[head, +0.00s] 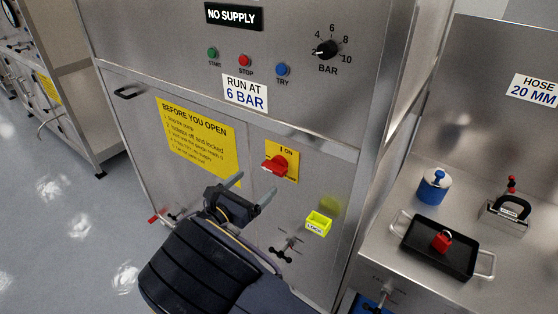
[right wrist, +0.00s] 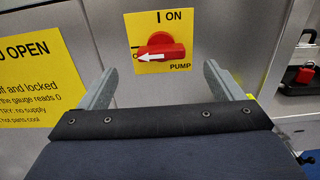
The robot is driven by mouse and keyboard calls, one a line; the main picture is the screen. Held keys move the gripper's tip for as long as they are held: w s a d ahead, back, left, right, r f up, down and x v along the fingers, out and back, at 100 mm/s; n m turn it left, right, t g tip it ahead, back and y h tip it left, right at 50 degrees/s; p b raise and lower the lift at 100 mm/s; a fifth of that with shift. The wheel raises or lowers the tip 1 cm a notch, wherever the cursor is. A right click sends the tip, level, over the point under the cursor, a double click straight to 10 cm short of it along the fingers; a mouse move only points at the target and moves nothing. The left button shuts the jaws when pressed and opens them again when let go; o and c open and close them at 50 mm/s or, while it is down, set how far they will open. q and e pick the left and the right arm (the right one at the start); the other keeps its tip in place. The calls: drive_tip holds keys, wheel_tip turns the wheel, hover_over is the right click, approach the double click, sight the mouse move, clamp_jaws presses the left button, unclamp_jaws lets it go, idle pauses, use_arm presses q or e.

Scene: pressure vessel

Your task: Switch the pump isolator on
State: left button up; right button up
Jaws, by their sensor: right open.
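The pump isolator is a red rotary handle (head: 275,166) on a yellow plate on the steel cabinet front. In the right wrist view the red handle (right wrist: 165,48) lies sideways, its white arrow pointing left, away from the "I ON" mark at the top of the plate. My right gripper (head: 254,188) is open and empty, just below and in front of the handle. In the right wrist view its two fingers (right wrist: 160,78) stand wide apart, below the handle to either side, apart from it. My left gripper is not in view.
A display (head: 233,17) reads "NO SUPPLY". Below it are START, STOP and TRY buttons and a BAR knob (head: 326,49). A yellow lock box (head: 318,223) is right of my gripper. A black tray (head: 438,247) with a red padlock (head: 442,241) stands on the right bench.

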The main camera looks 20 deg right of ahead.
sight(273, 172)
drive_tip(key=p+x, duration=0.2)
drive_tip(key=x, duration=0.5)
drive_tip(key=shift+w+d, duration=0.2)
drive_tip(key=shift+d, duration=0.1)
drive_tip(key=c, duration=1)
drive_tip(key=shift+f+m+b, duration=0.25)
drive_tip(key=shift+m+b, duration=0.45)
drive_tip(key=shift+b, duration=0.4)
drive_tip(key=shift+s+d+f+m+b, duration=0.1)
drive_tip(key=shift+s+m+b, duration=0.05)
drive_tip(key=shift+m+b, duration=4.85)
drive_tip(key=shift+s+d+f+m+b, duration=0.15)
drive_tip(key=shift+m+b, duration=3.25)
drive_tip(key=shift+b, duration=3.2)
drive_tip(key=shift+a, duration=0.1)
drive_tip(key=o, duration=1)
drive_tip(key=shift+r, duration=0.1)
